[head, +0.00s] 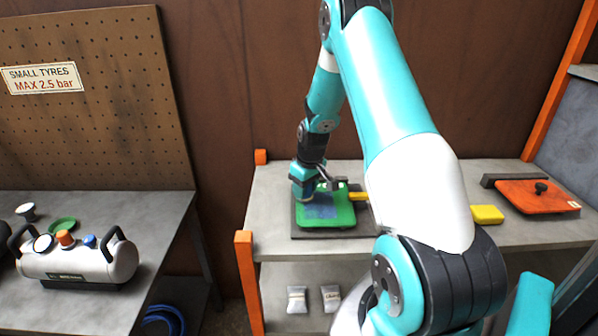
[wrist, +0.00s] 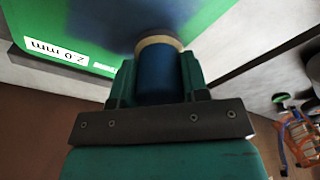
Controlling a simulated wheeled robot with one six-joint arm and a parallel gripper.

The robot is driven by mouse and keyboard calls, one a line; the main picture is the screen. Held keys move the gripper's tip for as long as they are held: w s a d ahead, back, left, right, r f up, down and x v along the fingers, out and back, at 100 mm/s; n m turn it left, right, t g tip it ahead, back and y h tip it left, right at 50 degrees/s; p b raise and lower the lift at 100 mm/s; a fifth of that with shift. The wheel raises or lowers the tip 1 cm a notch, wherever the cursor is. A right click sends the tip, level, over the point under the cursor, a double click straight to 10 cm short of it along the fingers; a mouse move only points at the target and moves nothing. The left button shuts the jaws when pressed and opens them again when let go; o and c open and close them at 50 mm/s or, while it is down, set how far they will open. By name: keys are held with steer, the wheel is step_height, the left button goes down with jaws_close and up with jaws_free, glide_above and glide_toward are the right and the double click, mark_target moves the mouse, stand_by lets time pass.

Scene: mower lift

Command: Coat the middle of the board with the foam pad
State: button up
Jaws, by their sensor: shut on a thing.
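The green board (head: 340,213) lies on a dark mat (head: 366,229) on the grey shelf, with a blue-grey coated patch over its middle and left part. My gripper (head: 303,192) is over the board's left side, pointing down. In the wrist view my gripper (wrist: 158,85) is shut on the blue handle of the foam pad (wrist: 158,42). The pad's pale rim is at the board's surface, at the edge of the dark patch on the green board (wrist: 85,22); its underside is hidden.
A yellow block (head: 487,214) and an orange plate with a black knob (head: 530,197) lie right on the shelf (head: 270,205). A yellow piece (head: 357,196) is by the board's right edge. A white tank (head: 80,262) stands on the left bench.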

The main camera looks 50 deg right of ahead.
step_height(320, 180, up, 3)
steer(key=shift+a+r+p, duration=0.1)
steer(key=shift+r+p, duration=0.05)
steer(key=shift+p, duration=0.75)
steer(key=shift+w+a+r, duration=0.1)
steer(key=shift+w+r, duration=0.1)
steer(key=shift+r, duration=0.05)
steer(key=shift+s+r+p, duration=0.1)
steer(key=shift+r+p, duration=1.55)
steer(key=shift+r, duration=0.55)
